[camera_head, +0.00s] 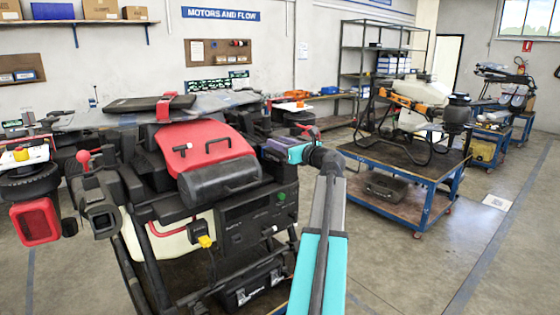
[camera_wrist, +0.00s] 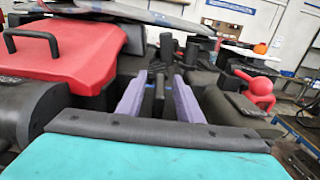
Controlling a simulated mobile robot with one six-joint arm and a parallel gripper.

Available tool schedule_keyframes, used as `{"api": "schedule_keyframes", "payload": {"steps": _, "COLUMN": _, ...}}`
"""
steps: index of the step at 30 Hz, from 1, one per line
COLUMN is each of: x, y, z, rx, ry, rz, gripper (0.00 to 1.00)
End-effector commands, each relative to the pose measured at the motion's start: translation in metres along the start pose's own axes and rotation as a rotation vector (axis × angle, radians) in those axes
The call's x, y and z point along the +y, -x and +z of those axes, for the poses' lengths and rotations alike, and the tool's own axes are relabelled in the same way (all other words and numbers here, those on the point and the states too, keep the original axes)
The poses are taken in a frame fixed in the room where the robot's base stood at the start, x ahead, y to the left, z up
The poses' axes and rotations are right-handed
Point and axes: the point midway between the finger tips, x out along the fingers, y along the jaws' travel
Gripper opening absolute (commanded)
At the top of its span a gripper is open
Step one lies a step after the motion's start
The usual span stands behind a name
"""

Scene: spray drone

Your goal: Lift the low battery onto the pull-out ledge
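The spray drone (camera_head: 150,215) fills the left of the head view, with a red cover (camera_head: 212,150) on top. A lower black case (camera_head: 250,287) with white marks is partly hidden by my arm; I cannot tell which of these is the low battery. I cannot make out the pull-out ledge. My gripper (camera_head: 274,148) is beside the red cover, above both boxes. In the wrist view its purple fingers (camera_wrist: 158,88) are apart with nothing held between them. The red cover (camera_wrist: 70,55) is to their left.
Dark drone parts and a red knob (camera_wrist: 262,90) are close right of the fingers. A blue cart (camera_head: 425,165) bearing another drone stands at right.

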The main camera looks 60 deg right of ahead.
Motion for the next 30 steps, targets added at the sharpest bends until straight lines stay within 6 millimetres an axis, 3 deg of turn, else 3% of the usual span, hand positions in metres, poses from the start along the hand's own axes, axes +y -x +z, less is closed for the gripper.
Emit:
{"api": "schedule_keyframes", "payload": {"steps": 5, "x": 0.0001, "y": 0.0001, "z": 0.0002, "rx": 0.0, "ry": 0.0, "rz": 0.0, "gripper": 0.33}}
{"api": "schedule_keyframes", "payload": {"steps": 11, "x": 0.0001, "y": 0.0002, "z": 0.0002, "rx": 0.0, "ry": 0.0, "rz": 0.0, "gripper": 0.0}}
{"api": "schedule_keyframes", "payload": {"steps": 30, "x": -0.0007, "y": 0.0011, "z": 0.0002, "rx": 0.0, "ry": 0.0, "rz": -0.002, "gripper": 0.0}}
